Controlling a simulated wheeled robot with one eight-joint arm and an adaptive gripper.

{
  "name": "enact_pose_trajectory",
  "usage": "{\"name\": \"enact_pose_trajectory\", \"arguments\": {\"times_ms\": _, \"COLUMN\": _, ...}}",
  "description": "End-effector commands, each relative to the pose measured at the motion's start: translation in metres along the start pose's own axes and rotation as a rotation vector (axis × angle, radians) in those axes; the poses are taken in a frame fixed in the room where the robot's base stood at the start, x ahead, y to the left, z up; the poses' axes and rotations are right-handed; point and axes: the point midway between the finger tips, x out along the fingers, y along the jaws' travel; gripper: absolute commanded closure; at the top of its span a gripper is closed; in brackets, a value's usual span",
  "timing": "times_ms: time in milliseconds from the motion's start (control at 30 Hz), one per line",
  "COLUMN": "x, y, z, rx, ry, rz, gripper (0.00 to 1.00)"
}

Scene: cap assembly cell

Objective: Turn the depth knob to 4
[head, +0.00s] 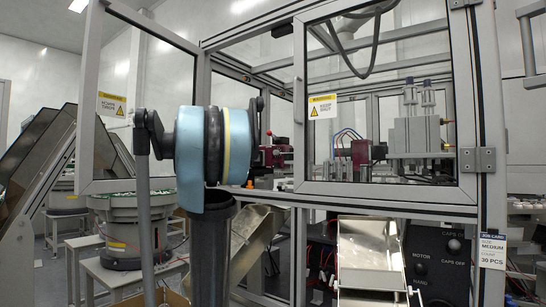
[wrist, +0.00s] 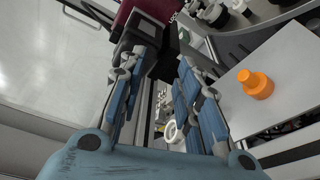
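I cannot make out a knob marked as the depth knob, or any number scale, in either view. In the wrist view my gripper (wrist: 164,68) has its two blue-padded fingers apart, with a gap between them. A dark block (wrist: 146,36) on a maroon unit (wrist: 180,20) lies beyond the fingertips, close to the left finger; I cannot tell if they touch. In the head view a maroon unit (head: 284,156) shows just right of my blue and black arm, which largely hides my gripper there.
A framed guard door (head: 299,100) stands open at the left. A closed window panel (head: 326,190) fronts the cell at the right. A black control box (head: 428,262) with switches sits below.

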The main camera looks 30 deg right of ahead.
Motion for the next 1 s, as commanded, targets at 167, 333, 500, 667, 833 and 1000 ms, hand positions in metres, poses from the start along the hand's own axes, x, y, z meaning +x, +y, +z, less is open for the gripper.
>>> {"name": "enact_pose_trajectory", "arguments": {"times_ms": 167, "x": 0.021, "y": 0.015, "z": 0.04, "rx": -0.055, "ry": -0.165, "rz": -0.002, "gripper": 0.69}}
{"name": "enact_pose_trajectory", "arguments": {"times_ms": 333, "x": 0.031, "y": 0.024, "z": 0.064, "rx": -0.084, "ry": -0.256, "rz": 0.001, "gripper": 0.69}}
{"name": "enact_pose_trajectory", "arguments": {"times_ms": 500, "x": 0.048, "y": 0.024, "z": 0.072, "rx": -0.085, "ry": -0.266, "rz": -0.001, "gripper": 0.69}}
{"name": "enact_pose_trajectory", "arguments": {"times_ms": 667, "x": 0.074, "y": 0.023, "z": 0.08, "rx": -0.085, "ry": -0.267, "rz": -0.002, "gripper": 0.69}}
{"name": "enact_pose_trajectory", "arguments": {"times_ms": 833, "x": 0.104, "y": 0.023, "z": 0.089, "rx": -0.084, "ry": -0.269, "rz": -0.003, "gripper": 0.69}}
{"name": "enact_pose_trajectory", "arguments": {"times_ms": 1000, "x": 0.132, "y": 0.024, "z": 0.097, "rx": -0.084, "ry": -0.268, "rz": -0.002, "gripper": 0.69}}
